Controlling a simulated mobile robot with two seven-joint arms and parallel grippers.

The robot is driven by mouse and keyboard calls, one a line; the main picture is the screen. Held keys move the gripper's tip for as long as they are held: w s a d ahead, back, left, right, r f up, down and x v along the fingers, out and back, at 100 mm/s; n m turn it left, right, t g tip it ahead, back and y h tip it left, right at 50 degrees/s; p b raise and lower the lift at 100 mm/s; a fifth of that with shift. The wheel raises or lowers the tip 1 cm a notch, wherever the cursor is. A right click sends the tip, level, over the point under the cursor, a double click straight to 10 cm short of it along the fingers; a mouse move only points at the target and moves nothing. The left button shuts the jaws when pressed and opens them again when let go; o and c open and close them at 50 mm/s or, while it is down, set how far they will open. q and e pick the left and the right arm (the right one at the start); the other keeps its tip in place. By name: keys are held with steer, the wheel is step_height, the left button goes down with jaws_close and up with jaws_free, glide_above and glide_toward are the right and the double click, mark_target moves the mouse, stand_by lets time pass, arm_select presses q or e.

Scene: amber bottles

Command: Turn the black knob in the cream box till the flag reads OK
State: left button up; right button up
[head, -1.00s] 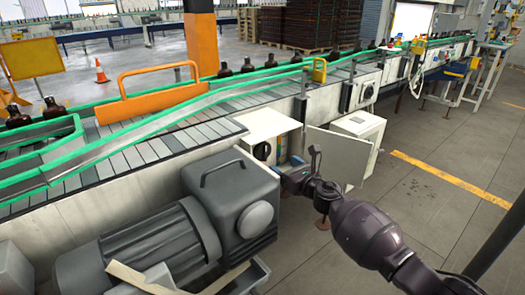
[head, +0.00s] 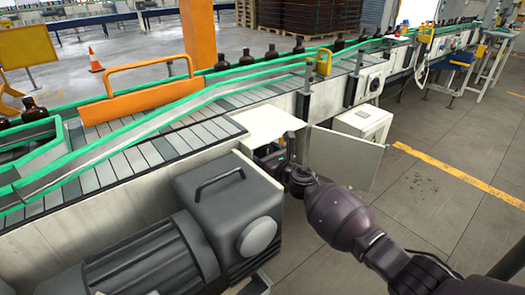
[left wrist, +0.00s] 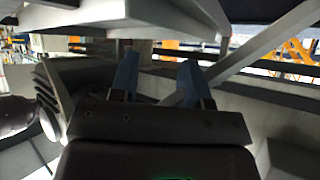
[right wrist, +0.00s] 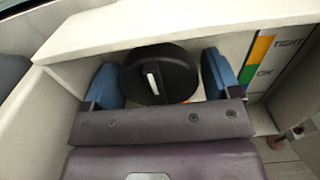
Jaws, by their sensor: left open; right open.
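The cream box (head: 268,122) is on the conveyor's side in the head view, its door (head: 345,160) swung open. My right gripper (head: 274,160) is at the box's opening and hides much of the inside. In the right wrist view the black knob (right wrist: 178,80), with a white mark pointing nearly straight up, is between the blue fingers of my right gripper (right wrist: 161,78). The fingers are open, one on each side; contact is unclear. A scale (right wrist: 258,75) at right reads TIGHT by orange and OK by green; the flag's reading is unclear. My left gripper (left wrist: 159,80) is open and empty.
A grey motor housing (head: 230,215) stands left of the box, close to my right gripper. A second cream box (head: 362,122) is beyond the door. The conveyor (head: 190,135) carries dark bottles. The floor at right is open. Grey bars surround my left gripper.

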arm_select(q)
steer(key=shift+s+f, duration=0.2)
steer(key=shift+s, duration=0.3)
arm_select(e)
steer(key=shift+c, duration=0.2)
steer(key=shift+s, duration=0.1)
steer(key=c, duration=0.6)
arm_select(q)
steer(key=shift+w, duration=0.1)
steer(key=shift+w+r, duration=0.1)
arm_select(e)
steer(key=shift+m, duration=0.4)
steer(key=m, duration=0.3)
arm_select(q)
steer(key=shift+r, duration=0.2)
arm_select(e)
steer(key=shift+m, duration=1.4)
arm_select(q)
steer(key=shift+p, duration=0.3)
arm_select(e)
steer(key=shift+m, duration=0.3)
